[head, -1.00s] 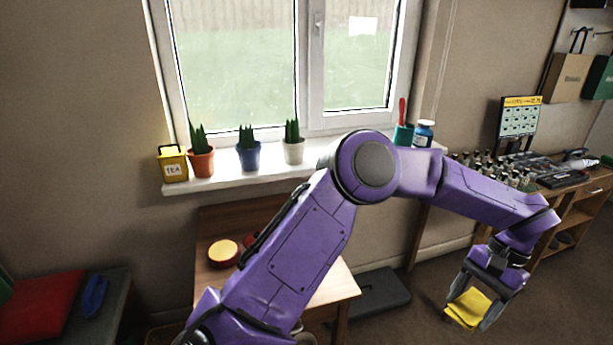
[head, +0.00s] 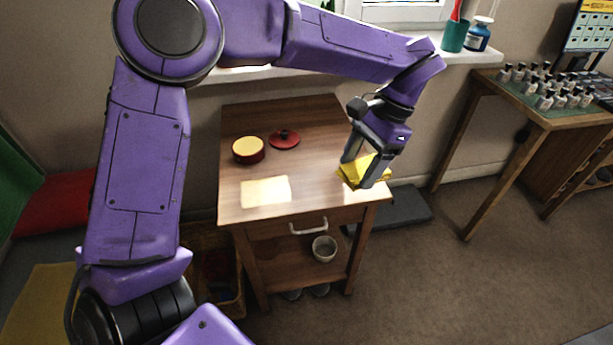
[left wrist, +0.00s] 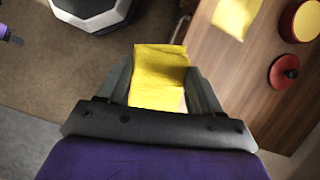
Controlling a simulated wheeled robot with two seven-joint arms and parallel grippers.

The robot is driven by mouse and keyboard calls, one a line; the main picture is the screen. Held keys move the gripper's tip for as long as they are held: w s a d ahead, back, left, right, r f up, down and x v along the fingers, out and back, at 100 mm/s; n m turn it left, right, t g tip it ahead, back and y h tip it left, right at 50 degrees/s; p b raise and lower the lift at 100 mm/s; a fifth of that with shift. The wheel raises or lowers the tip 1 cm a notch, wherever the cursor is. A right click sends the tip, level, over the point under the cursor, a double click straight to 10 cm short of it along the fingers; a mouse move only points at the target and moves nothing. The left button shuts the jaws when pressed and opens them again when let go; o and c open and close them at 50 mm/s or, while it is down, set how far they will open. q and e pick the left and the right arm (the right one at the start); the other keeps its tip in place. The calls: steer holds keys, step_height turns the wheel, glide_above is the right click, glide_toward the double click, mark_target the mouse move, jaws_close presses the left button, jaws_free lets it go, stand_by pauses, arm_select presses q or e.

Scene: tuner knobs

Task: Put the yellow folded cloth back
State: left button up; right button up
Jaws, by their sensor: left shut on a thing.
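The yellow folded cloth (head: 372,173) is between the fingers of my left gripper (head: 366,174), at the right front corner of the small wooden table. My left gripper is shut on it. In the left wrist view the cloth (left wrist: 160,72) fills the space between the fingers and lies beside the table's edge. I cannot tell whether it touches the tabletop. My right gripper is not in view.
The wooden table (head: 310,178) holds a round red tin (head: 248,150), a red lid (head: 285,138) and a pale yellow flat patch (head: 265,191). A bowl (head: 324,248) sits on the shelf below. A bench with small bottles (head: 545,96) stands at right.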

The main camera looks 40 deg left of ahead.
arm_select(q)
steer(key=shift+s+a+f+m+y+b, duration=0.15)
steer(key=shift+s+m+b, duration=0.1)
steer(key=shift+s+m, duration=0.15)
steer(key=shift+s+a+f+m+y+b, duration=0.1)
steer(key=shift+s+m+y+b, duration=0.15)
steer(key=shift+s+m, duration=0.2)
steer(key=shift+s+a+f+m+y+b, duration=0.1)
steer(key=shift+s+m+b, duration=0.15)
steer(key=shift+s+m, duration=0.15)
steer(key=w+a+f+p, duration=0.2)
steer(key=w+a+f, duration=0.15)
steer(key=a, duration=0.45)
glide_above(313, 183)
steer(key=w, duration=0.1)
steer(key=f, duration=0.6)
steer(key=shift+w+d+f+b, duration=0.1)
steer(key=shift+d+f+b, duration=0.1)
steer(key=shift+d+b, duration=0.15)
step_height(313, 183, down, 2)
steer(key=shift+f, duration=0.25)
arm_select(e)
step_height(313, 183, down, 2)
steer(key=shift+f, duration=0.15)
arm_select(q)
steer(key=shift+d, duration=0.1)
steer(key=shift+f, duration=0.2)
steer(key=o, duration=0.9)
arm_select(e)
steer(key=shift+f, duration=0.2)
